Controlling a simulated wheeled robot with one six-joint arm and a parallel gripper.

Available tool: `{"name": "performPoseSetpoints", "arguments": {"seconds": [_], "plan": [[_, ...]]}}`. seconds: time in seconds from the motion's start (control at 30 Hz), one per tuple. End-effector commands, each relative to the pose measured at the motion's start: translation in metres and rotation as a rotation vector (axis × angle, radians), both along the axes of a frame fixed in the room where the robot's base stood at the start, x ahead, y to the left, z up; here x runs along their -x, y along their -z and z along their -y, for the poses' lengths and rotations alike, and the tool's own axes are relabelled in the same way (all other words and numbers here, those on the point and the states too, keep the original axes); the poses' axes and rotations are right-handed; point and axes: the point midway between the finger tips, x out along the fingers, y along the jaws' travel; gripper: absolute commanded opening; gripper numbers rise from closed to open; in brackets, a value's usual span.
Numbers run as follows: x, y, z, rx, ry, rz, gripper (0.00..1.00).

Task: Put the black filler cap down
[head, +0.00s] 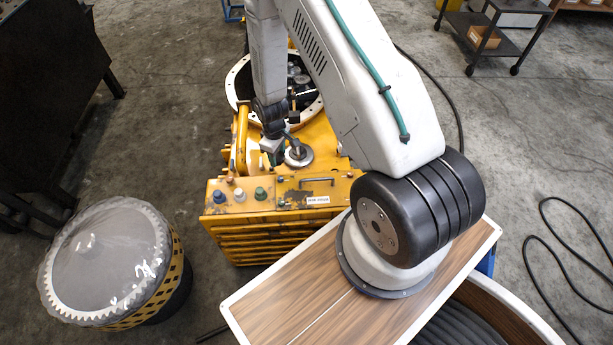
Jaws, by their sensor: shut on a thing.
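My gripper (286,147) points down over the top of the yellow transmission housing (322,150). It is shut on a small dark piece, which I take to be the black filler cap (297,152). The cap is small and partly hidden by the fingers. It shows over a round grey metal flange (303,163) on the housing. I cannot tell whether the cap touches the flange or is held just above it.
Small coloured caps, including a green one (260,193), stand on the housing's front ledge. A covered drum with a toothed rim (105,262) stands at left. A dark cabinet (45,90) is at far left, a shelf cart (490,35) at upper right. A cable crosses the floor at right.

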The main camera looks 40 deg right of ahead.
Motion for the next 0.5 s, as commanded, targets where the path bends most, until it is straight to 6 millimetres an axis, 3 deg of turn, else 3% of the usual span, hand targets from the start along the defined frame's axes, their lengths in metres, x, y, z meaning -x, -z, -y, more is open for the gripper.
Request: {"name": "performPoseSetpoints", "arguments": {"seconds": [0.1, 0.5], "plan": [[0.007, 0.017, 0.041, -0.001, -0.22, -0.004, 0.1], [0.053, 0.072, 0.163, -0.005, -1.023, -0.005, 0.1]]}}
